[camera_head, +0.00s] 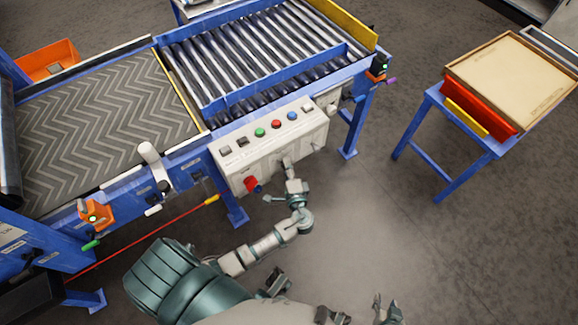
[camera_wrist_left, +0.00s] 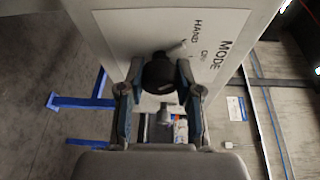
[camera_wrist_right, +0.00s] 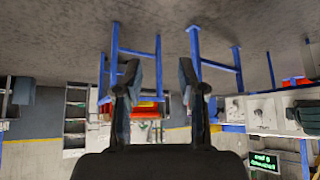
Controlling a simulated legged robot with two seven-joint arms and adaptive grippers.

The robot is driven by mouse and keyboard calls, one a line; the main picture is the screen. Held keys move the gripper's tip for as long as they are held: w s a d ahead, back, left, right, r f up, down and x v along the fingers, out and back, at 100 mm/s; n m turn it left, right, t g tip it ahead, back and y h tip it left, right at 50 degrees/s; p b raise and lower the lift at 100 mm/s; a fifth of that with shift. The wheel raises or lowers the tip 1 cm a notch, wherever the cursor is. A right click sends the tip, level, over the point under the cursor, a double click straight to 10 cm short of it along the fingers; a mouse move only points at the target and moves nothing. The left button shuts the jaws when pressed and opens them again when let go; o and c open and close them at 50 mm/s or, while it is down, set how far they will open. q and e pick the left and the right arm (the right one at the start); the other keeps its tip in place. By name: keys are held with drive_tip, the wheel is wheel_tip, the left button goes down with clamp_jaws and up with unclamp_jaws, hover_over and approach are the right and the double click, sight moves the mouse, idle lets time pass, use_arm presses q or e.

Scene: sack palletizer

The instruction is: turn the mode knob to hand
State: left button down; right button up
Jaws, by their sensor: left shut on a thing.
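The control box (camera_head: 268,146) is a pale panel on the front of the blue conveyor frame. My left gripper (camera_head: 287,163) is at its front face. In the left wrist view, the dark round mode knob (camera_wrist_left: 160,76) sits between the fingers of my left gripper (camera_wrist_left: 160,68), which is shut on it.
A red knob (camera_head: 251,184) is on the box front, left of my left gripper. Coloured buttons (camera_head: 276,124) line its top. A red cord (camera_head: 150,236) runs low along the conveyor. A blue stand (camera_head: 446,150) with a board is at right; the floor between is clear.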

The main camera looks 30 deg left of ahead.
use_arm(q)
drive_tip(key=shift+s+d+f+n+b, duration=0.15)
drive_tip(key=shift+d+f+n+b, duration=0.05)
drive_tip(key=shift+f+n+b, duration=0.25)
use_arm(e)
drive_tip(key=shift+w+a+r+t+y, duration=0.15)
drive_tip(key=shift+w+a+r+t, duration=0.15)
drive_tip(key=shift+w+t, duration=0.25)
drive_tip(key=shift+w+a+r+t+y, duration=0.15)
drive_tip(key=shift+w+r+t, duration=0.2)
drive_tip(key=shift+w, duration=0.4)
drive_tip(key=shift+w+a+r+t+y, duration=0.1)
drive_tip(key=shift+w+a+r+t, duration=0.15)
drive_tip(key=shift+w+t, duration=0.35)
use_arm(q)
drive_tip(key=c, duration=0.9)
unclamp_jaws()
drive_tip(key=shift+c, duration=0.2)
drive_tip(key=shift+o, duration=0.8)
drive_tip(key=shift+r, duration=0.2)
use_arm(e)
drive_tip(key=shift+d, duration=0.1)
use_arm(q)
drive_tip(key=v, duration=1.2)
drive_tip(key=shift+f, duration=0.25)
